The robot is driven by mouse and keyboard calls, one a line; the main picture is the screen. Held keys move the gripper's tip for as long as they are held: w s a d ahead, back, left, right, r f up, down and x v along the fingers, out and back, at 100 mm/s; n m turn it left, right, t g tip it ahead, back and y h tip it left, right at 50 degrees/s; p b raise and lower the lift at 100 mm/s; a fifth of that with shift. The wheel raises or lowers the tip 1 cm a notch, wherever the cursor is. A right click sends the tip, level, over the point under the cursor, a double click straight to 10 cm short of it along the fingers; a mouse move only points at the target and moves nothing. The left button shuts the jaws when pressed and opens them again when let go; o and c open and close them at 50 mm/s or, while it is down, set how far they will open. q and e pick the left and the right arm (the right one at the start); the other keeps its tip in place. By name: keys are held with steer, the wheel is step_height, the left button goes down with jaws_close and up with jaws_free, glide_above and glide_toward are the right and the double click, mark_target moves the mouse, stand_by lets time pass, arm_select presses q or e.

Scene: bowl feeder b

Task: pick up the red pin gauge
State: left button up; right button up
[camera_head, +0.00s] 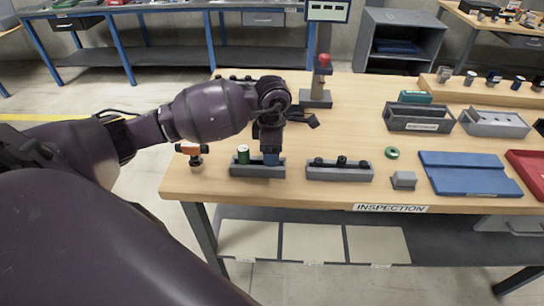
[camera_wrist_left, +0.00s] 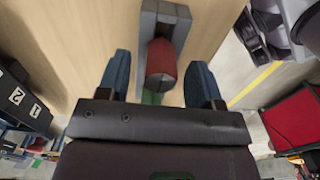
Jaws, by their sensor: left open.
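The red pin gauge (camera_wrist_left: 161,60) shows in the left wrist view, standing in a grey holder (camera_wrist_left: 147,28). In the head view the holder (camera_head: 257,171) sits near the front edge of the table, and the red gauge is hidden behind my gripper. A green pin (camera_head: 243,154) stands in the holder's left part. My left gripper (camera_head: 271,157) is over the holder's right part. In the left wrist view its blue fingers (camera_wrist_left: 161,75) are open, one on each side of the red gauge, with gaps visible. My right gripper is not in view.
A second grey holder (camera_head: 339,173) with several dark pins stands to the right. An orange-handled tool (camera_head: 190,150) is left of the first holder. A stand (camera_head: 317,97) with a red knob is behind. A green ring (camera_head: 392,153) and a blue tray (camera_head: 466,160) lie further right.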

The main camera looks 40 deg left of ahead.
arm_select(q)
steer(key=shift+f, duration=0.3)
steer(key=shift+c, duration=0.2)
steer(key=c, duration=1)
